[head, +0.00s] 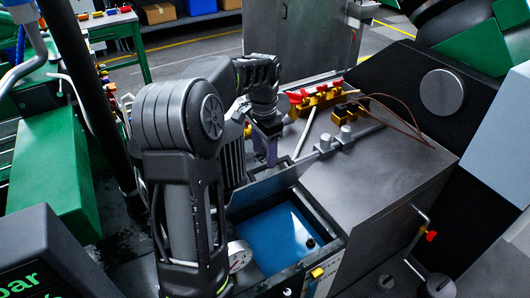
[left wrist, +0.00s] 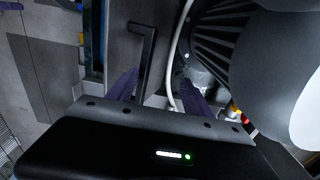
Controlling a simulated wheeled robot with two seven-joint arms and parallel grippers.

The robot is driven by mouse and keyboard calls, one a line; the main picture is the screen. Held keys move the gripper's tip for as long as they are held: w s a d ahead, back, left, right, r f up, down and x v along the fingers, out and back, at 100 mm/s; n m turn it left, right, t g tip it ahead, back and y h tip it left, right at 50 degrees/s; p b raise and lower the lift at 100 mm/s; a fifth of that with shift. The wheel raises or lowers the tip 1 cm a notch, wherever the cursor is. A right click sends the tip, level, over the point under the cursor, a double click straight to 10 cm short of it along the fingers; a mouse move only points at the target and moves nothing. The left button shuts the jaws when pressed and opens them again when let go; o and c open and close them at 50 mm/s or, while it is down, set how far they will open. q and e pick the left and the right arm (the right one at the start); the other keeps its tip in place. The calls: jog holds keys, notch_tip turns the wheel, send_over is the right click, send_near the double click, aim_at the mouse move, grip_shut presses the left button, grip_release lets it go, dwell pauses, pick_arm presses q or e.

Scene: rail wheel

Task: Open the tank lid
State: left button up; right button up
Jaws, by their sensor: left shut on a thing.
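The tank (head: 375,195) is a grey metal box at the centre right of the head view. Its top has a rectangular opening with a blue surface inside. A flat grey panel (head: 268,187), seemingly the lid, stands raised along the far side of this opening. My left gripper (head: 267,150), with purple fingers, is at the upper edge of that panel. In the left wrist view, a dark bar handle (left wrist: 146,62) runs between the purple fingers of my left gripper (left wrist: 160,92). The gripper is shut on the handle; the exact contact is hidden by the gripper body. My right gripper is out of view.
Red and yellow valve parts (head: 318,97) and metal fittings (head: 346,134) with brown cables sit on the tank top behind the gripper. A round gauge (head: 239,255) is beside the opening. A tall grey cabinet (head: 300,40) stands behind. Green machinery (head: 50,160) is at left.

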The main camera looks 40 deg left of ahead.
pick_arm(q)
notch_tip(320, 180, up, 8)
jog(key=shift+s+f, duration=0.2)
jog(key=shift+d+f, duration=0.1)
jog(key=shift+d, duration=0.05)
dwell(0.5)
